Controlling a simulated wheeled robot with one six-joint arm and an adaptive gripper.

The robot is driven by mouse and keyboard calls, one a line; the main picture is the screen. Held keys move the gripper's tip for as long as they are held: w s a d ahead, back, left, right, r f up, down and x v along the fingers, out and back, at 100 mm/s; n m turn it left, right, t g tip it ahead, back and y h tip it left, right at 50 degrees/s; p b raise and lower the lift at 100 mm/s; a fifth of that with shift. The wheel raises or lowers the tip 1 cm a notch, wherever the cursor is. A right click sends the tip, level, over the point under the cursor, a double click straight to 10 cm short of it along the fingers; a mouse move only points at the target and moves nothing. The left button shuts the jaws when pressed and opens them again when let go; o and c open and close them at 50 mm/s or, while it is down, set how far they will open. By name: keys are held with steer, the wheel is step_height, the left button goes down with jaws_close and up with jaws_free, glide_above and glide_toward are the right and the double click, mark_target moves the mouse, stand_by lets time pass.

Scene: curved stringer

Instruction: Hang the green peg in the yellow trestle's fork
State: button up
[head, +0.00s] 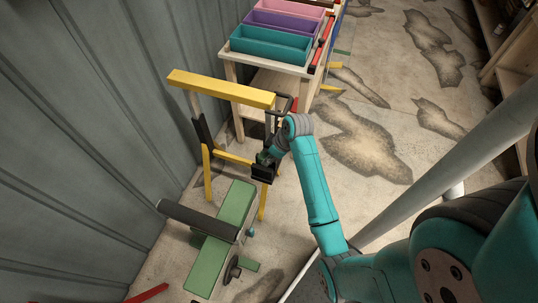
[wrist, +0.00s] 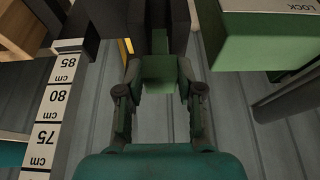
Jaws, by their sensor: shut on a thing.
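The yellow trestle (head: 220,88) stands upright beside the corrugated wall in the head view, with dark brackets on its legs. My gripper (head: 268,158) is at its right-hand dark bracket (head: 262,172). In the wrist view my gripper (wrist: 160,85) is shut on the green peg (wrist: 159,71), whose squared end shows between the fingers. The peg's narrower part runs up between two dark pieces, which look like the fork's prongs (wrist: 181,28). I cannot tell whether the peg rests on the fork. In the head view the peg is mostly hidden.
A green stand with a dark roller (head: 234,208) is on the floor below the trestle. A table with teal (head: 270,45), purple and pink bins stands behind. The wrist view shows a centimetre scale (wrist: 50,115) at left and a green block marked LOCK (wrist: 260,45) at right.

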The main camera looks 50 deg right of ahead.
steer(key=shift+f, duration=0.85)
steer(key=o, duration=1.1)
steer(key=shift+o, duration=0.2)
steer(key=shift+r, duration=0.1)
steer(key=v, duration=1.1)
steer(key=shift+r, duration=0.4)
steer(key=shift+s, duration=0.1)
